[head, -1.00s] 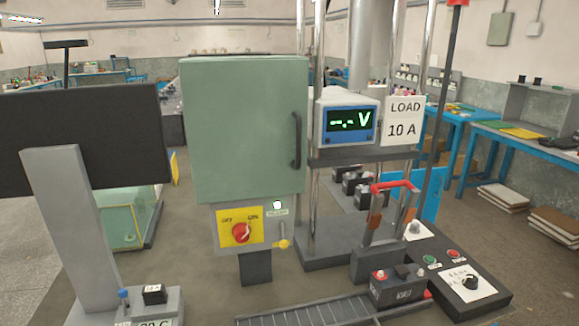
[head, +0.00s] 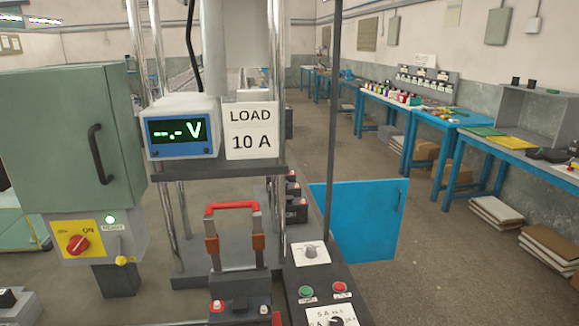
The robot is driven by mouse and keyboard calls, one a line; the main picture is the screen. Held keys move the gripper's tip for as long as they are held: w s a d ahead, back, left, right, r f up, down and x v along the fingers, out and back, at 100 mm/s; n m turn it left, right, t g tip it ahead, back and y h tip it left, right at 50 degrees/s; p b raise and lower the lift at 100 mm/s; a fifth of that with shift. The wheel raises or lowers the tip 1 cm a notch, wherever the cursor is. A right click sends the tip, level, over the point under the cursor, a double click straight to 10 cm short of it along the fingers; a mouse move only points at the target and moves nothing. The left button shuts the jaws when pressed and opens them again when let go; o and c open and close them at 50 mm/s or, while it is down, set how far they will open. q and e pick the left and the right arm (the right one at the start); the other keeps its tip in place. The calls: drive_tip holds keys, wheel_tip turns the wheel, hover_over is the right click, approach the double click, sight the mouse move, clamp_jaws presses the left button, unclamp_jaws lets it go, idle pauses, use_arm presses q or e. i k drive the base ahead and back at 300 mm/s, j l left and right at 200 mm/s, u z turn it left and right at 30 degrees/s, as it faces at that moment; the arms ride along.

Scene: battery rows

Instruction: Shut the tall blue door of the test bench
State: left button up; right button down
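The blue door (head: 355,222) of the test bench is a flat bright blue panel, seen at the right of the bench in the head view. The test bench (head: 215,170) carries a voltmeter showing "-.- V" and a "LOAD 10 A" sign. Neither of my grippers is in view.
A green cabinet (head: 65,140) with a red rotary switch (head: 78,244) stands at the left. A control panel (head: 325,290) with buttons and knobs is in front. Blue worktables (head: 410,125) line the right wall. The floor right of the door is clear.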

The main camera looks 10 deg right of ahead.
sight(367, 215)
drive_tip(key=i+l, duration=0.1)
drive_tip(key=l, duration=0.5)
drive_tip(key=i+l, duration=0.1)
drive_tip(key=l, duration=0.55)
drive_tip(key=i+l, duration=0.1)
drive_tip(key=l, duration=1.1)
drive_tip(key=i+l, duration=0.3)
drive_tip(key=i+l+u, duration=0.1)
drive_tip(key=i+l, duration=0.15)
drive_tip(key=l, duration=0.25)
